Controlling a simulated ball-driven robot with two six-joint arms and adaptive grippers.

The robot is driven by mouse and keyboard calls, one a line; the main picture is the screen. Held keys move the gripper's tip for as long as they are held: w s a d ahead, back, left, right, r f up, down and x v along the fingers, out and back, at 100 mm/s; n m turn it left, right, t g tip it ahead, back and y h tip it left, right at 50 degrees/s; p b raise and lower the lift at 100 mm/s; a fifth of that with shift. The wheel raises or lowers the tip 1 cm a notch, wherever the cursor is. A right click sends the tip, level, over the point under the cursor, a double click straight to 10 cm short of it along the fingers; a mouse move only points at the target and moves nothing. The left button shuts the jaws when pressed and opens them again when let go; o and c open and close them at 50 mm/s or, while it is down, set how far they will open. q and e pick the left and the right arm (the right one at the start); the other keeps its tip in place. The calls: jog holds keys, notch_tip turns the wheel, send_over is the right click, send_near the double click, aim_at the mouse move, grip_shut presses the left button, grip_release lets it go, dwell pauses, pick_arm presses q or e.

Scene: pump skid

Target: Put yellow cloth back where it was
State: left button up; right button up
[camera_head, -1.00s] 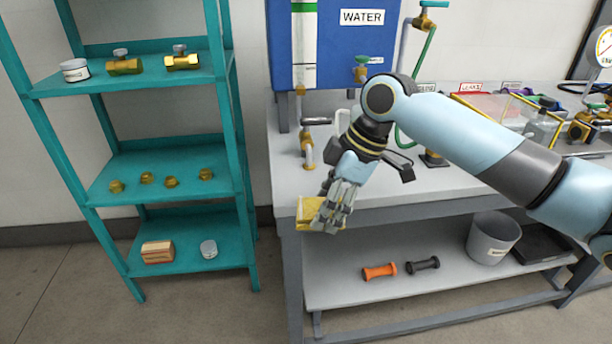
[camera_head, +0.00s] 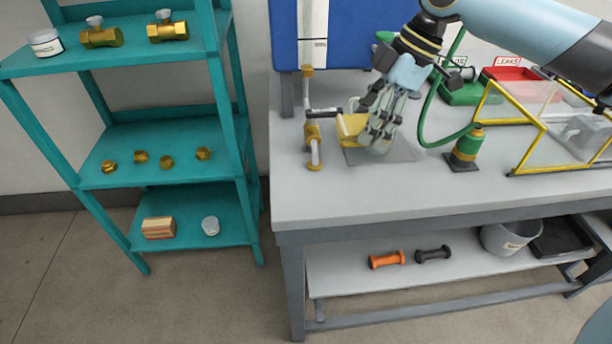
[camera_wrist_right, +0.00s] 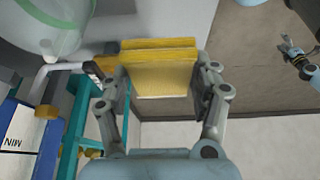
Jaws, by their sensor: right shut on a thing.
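The yellow cloth (camera_head: 351,126), a folded pad, is held between the fingers of my right gripper (camera_head: 372,128). In the right wrist view the cloth (camera_wrist_right: 160,72) sits between the two fingers of that gripper (camera_wrist_right: 160,85). In the head view it is over the bench top, at a grey flat square mat (camera_head: 405,153), just right of a brass valve with a pipe (camera_head: 312,133). I cannot tell if the cloth touches the mat. A gripper that looks like my left one (camera_wrist_right: 292,52) shows small at the upper right of the wrist view; its jaws are unclear.
A green-and-brass fitting (camera_head: 467,143) with a green hose stands right of the mat. A yellow-framed clear guard (camera_head: 530,125) is farther right. A teal shelf (camera_head: 165,185) with brass parts stands left. The bench front (camera_head: 400,195) is clear.

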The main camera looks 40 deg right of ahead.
send_near(301, 198)
jog(key=shift+w+a+f, duration=0.7)
jog(key=shift+a, duration=0.1)
jog(key=shift+a+f+p, duration=0.15)
jog(key=shift+a+p, duration=0.05)
jog(key=shift+p, duration=0.1)
notch_tip(301, 198, down, 4)
jog(key=shift+f, duration=0.1)
pick_arm(q)
jog(key=shift+s+a+r, duration=0.25)
jog(key=shift+s+a, duration=0.05)
jog(key=shift+s, duration=0.2)
jog(key=shift+s, duration=0.15)
pick_arm(e)
jog(key=o, duration=1.1)
pick_arm(q)
jog(key=shift+a, duration=0.15)
